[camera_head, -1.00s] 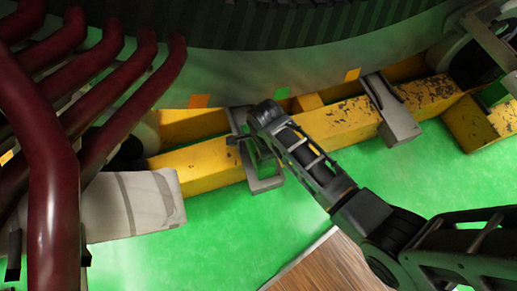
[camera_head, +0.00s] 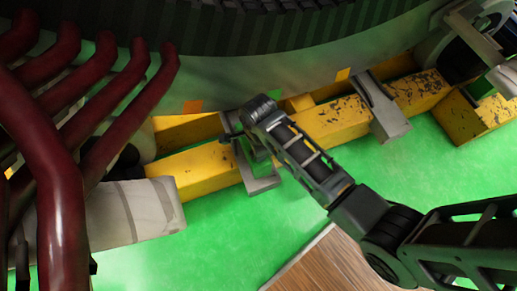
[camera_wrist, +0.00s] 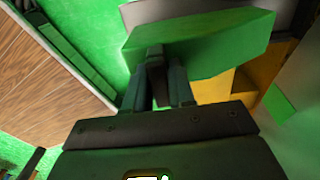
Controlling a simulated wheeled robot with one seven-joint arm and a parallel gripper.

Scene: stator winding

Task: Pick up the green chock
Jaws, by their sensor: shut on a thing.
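The green chock (camera_wrist: 205,42) is a wedge-like block with flat faces, large in the upper part of the wrist view. My gripper (camera_wrist: 158,62) is shut on its near side, with the fingers close together against it. In the head view my gripper's end (camera_head: 236,124) is by the yellow beam, at a grey bracket. My wrist hides most of that spot, and I cannot clearly make out the held chock there.
The yellow beam (camera_head: 330,122) runs below the large round stator (camera_head: 270,62). Grey brackets (camera_head: 262,186) (camera_head: 385,112) sit across it. Thick dark red pipes (camera_head: 60,215) fill the left side. The green floor (camera_head: 215,235) is open in front, beside a wooden surface (camera_head: 325,266).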

